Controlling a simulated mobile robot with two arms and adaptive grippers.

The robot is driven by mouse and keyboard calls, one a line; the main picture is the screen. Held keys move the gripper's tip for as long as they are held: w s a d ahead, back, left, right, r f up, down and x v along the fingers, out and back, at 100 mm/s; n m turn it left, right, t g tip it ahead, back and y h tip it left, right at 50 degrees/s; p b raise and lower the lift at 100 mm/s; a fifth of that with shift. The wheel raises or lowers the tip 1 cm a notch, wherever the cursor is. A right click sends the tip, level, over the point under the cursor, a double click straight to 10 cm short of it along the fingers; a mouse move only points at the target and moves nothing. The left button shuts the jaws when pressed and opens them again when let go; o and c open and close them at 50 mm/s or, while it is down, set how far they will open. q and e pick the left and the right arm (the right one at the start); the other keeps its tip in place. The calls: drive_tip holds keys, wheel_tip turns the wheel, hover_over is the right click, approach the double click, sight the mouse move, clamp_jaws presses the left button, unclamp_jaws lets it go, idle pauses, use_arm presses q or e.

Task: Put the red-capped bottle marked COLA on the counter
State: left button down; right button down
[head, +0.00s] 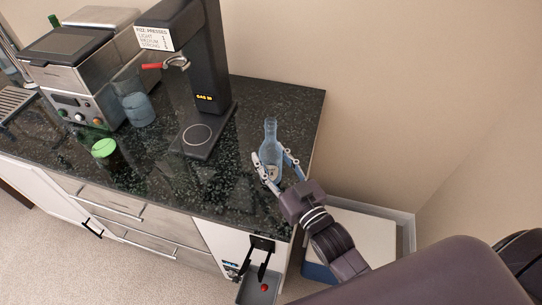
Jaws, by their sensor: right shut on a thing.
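My right gripper (275,165) is at the right end of the dark stone counter (240,190). Its fingers are closed around the lower part of a clear bluish bottle (270,132). The bottle is upright with its neck free above the fingers. I see no red cap on it, and its label is mostly hidden by the fingers. I cannot tell whether its base touches the counter. A small red thing (264,287) lies in a tray below the counter's front; I cannot tell what it is. My left gripper is not in view.
A tall black fizz machine (195,75) stands left of the bottle. Farther left are a clear bluish container (135,105), a green-lidded jar (104,150) and a steel coffee machine (75,85). A blue-and-white box (360,238) is on the floor at right. The counter's front middle is clear.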

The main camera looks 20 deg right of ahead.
drive_tip(key=c, duration=1.1)
unclamp_jaws()
drive_tip(key=shift+c, duration=0.2)
drive_tip(key=shift+r, duration=0.15)
drive_tip(key=shift+s, duration=0.35)
drive_tip(key=s+b, duration=0.1)
drive_tip(key=s, duration=0.2)
drive_tip(key=s+d, duration=0.1)
drive_tip(key=s, duration=0.2)
drive_tip(key=s+d+b, duration=0.1)
drive_tip(key=s, duration=0.3)
drive_tip(key=shift+f+b, duration=0.2)
drive_tip(key=shift+b, duration=0.15)
drive_tip(key=shift+s+d+r, duration=0.1)
drive_tip(key=shift+s+d, duration=0.05)
drive_tip(key=shift+s, duration=0.4)
